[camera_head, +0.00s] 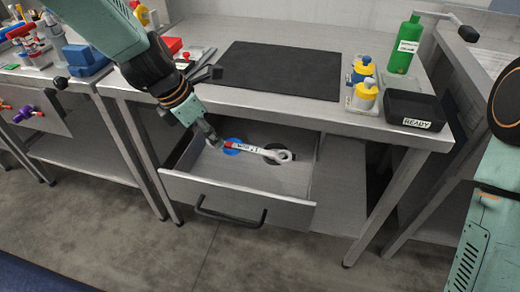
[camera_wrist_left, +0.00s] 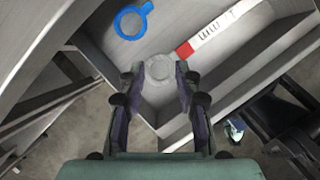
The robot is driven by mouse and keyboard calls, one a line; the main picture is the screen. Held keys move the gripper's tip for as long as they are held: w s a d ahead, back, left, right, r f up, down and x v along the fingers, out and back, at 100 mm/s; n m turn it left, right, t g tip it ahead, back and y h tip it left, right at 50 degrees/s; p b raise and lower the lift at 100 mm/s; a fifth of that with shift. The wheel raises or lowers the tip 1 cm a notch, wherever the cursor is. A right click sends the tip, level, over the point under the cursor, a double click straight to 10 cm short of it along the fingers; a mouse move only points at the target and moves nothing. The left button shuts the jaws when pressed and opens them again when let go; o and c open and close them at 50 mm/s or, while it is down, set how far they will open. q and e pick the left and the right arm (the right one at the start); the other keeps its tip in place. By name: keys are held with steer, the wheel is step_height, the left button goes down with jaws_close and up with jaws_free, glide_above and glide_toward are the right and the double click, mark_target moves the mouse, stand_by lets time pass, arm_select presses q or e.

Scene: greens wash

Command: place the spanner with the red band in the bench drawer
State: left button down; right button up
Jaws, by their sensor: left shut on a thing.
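The spanner with the red band (camera_head: 248,149) has a pale shank with a printed label and a ring end. It lies across the inside of the open bench drawer (camera_head: 238,199), and its red band is nearest my left gripper. My left gripper (camera_head: 214,142) is shut on the spanner's near end. In the left wrist view the fingers (camera_wrist_left: 161,75) close around that grey round end, beside the red band (camera_wrist_left: 185,49) and white label. I cannot tell whether the spanner touches the drawer floor. My right gripper is out of view.
A blue ring (camera_head: 232,146) lies in the drawer, and a dark round patch is under the spanner's far end.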

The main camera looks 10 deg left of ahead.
arm_select(q)
steer(key=shift+w+d, duration=0.1)
steer(key=shift+w, duration=0.05)
steer(key=shift+f, duration=0.15)
steer(key=shift+a+f+b, duration=0.25)
steer(key=shift+f+b, duration=0.05)
steer(key=shift+b, duration=0.05)
steer(key=b, duration=0.4)
glide_above(220, 170)
steer(key=s, duration=0.1)
steer(key=f, duration=0.5)
steer(key=shift+a+f, duration=0.2)
steer(key=shift+a, duration=0.15)
steer(key=shift+s+a+f+b, duration=0.1)
steer(key=shift+a+f+b, duration=0.05)
steer(key=shift+f+b, duration=0.15)
steer(key=shift+s+f+b, duration=0.1)
steer(key=shift+f+b, duration=0.15)
steer(key=shift+b, duration=0.05)
step_height(220, 170, down, 2)
steer(key=shift+b, duration=0.85)
steer(key=shift+w+f, duration=0.2)
steer(key=shift+f, duration=0.2)
